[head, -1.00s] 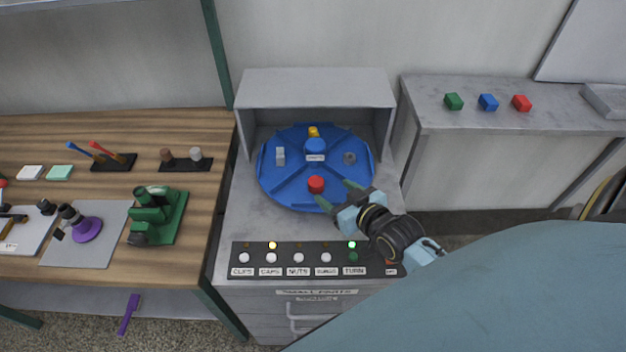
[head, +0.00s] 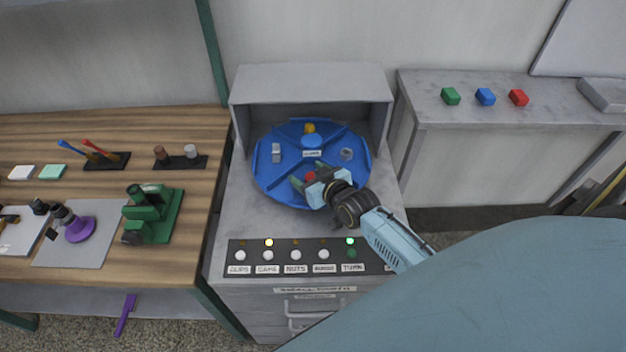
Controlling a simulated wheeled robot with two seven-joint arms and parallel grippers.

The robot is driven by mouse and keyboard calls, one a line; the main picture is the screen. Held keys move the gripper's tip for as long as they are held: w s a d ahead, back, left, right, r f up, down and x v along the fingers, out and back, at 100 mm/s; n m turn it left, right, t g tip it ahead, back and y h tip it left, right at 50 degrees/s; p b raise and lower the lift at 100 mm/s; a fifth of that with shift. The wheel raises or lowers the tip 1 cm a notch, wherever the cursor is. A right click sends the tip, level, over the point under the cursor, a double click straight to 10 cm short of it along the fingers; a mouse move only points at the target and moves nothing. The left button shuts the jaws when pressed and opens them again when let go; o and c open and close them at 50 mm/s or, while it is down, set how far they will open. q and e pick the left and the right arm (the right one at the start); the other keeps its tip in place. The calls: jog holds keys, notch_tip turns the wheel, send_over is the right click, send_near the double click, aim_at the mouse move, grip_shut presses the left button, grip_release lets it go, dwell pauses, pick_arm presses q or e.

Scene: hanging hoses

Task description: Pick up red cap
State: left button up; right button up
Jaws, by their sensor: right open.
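The red cap (head: 310,176) sits in the front compartment of the round blue turntable (head: 268,185). My right gripper (head: 307,178) is over that compartment with its green fingers apart, one on each side of the cap. The gripper body hides part of the cap, and I cannot tell whether the fingers touch it. My left gripper is not in view.
Other compartments hold a grey clip-like part (head: 276,153), a grey nut (head: 346,154) and a yellow piece (head: 310,128). A grey hood (head: 310,85) stands behind the turntable. A button panel (head: 300,256) lies in front. A wooden bench (head: 205,225) is at left.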

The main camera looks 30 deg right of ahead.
jog(key=c, duration=1)
jog(key=shift+r, duration=0.1)
